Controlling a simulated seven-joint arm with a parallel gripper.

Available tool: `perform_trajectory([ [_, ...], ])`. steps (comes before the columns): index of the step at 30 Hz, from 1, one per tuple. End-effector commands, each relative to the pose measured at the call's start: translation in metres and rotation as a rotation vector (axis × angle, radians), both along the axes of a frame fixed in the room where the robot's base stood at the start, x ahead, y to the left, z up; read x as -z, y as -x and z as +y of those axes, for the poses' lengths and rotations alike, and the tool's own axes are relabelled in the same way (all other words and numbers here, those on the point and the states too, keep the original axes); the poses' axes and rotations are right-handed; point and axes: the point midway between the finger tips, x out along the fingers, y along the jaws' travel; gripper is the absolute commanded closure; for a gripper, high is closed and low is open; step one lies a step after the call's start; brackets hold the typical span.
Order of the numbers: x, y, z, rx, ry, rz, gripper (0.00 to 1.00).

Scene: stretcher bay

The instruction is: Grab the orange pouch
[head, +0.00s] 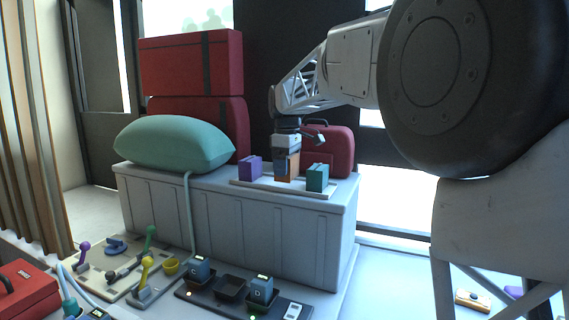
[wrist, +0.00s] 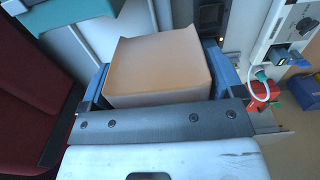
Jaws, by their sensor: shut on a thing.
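The orange pouch (head: 293,166) is on or just over a pale tray (head: 240,183), between a purple pouch (head: 250,168) and a teal pouch (head: 317,178). I cannot tell whether its base touches the tray. My gripper (head: 286,171) points down and is shut on the orange pouch. In the wrist view the orange pouch (wrist: 157,68) shows as a pale orange block, with blue-grey fingers of my gripper (wrist: 160,82) against its left and right sides. The fingers hide part of the pouch in the head view.
The tray is on a white cabinet (head: 225,220). A teal pillow (head: 175,143) lies left of it, by stacked red cases (head: 192,65). Another red case (head: 330,150) stands behind. A lever panel (head: 120,268) and a dark box holder (head: 230,290) are in front.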

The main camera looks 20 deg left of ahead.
Motion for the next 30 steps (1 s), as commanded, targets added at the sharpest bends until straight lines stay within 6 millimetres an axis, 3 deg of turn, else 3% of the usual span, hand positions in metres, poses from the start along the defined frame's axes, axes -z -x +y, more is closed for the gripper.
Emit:
perform_trajectory([
  [15,-0.006,0.055,-0.038,0.0,0.0,0.0,0.42],
  [30,-0.008,0.075,-0.052,0.0,0.0,0.0,0.42],
])
